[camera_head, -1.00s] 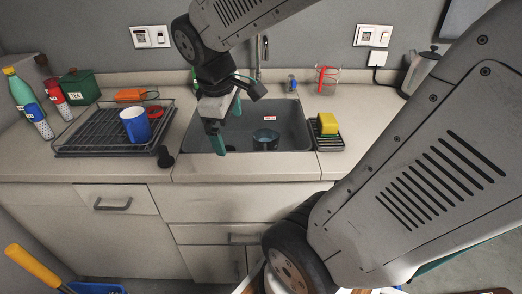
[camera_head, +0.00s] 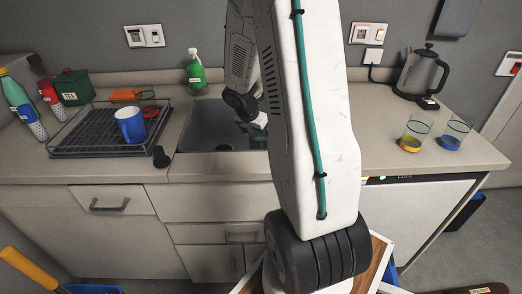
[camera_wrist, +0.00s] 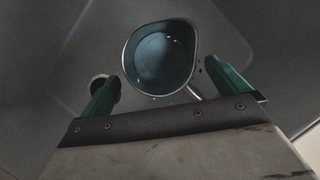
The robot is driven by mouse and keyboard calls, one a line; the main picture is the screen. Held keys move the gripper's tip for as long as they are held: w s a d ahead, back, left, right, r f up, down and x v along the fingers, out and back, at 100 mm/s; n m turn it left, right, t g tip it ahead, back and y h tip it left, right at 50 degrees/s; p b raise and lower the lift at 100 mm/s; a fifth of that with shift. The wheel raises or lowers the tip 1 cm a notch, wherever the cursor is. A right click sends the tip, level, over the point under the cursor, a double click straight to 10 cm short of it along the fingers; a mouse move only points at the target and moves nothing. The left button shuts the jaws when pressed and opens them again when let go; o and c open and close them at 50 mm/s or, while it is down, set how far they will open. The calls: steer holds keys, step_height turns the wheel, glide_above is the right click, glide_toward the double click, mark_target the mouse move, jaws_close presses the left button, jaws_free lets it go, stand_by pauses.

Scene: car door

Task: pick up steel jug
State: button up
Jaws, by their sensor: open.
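The steel jug (camera_wrist: 160,55) is in the grey sink, seen from above in the wrist view. Its round open mouth shows a dark bluish inside, and a thin handle sticks out at its lower right. My gripper (camera_wrist: 161,72) is open, with one green finger on each side of the jug in the picture. The fingers appear apart from the jug; I cannot tell the height between them. In the head view my arm hides the jug and the fingertips.
The sink (camera_head: 205,125) has raised walls around the gripper. Left of it are a drying rack (camera_head: 75,140) with a blue mug (camera_head: 131,126), and a green spray bottle (camera_head: 195,70). Two glasses (camera_head: 413,133) and a kettle (camera_head: 421,72) stand on the right counter.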

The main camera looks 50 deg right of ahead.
mark_target(261, 139)
steer(key=x, duration=0.5)
steer(key=c, duration=1.3)
steer(key=shift+d, duration=0.1)
steer(key=shift+c, duration=1.4)
steer(key=shift+r, duration=0.1)
steer(key=shift+r, duration=0.1)
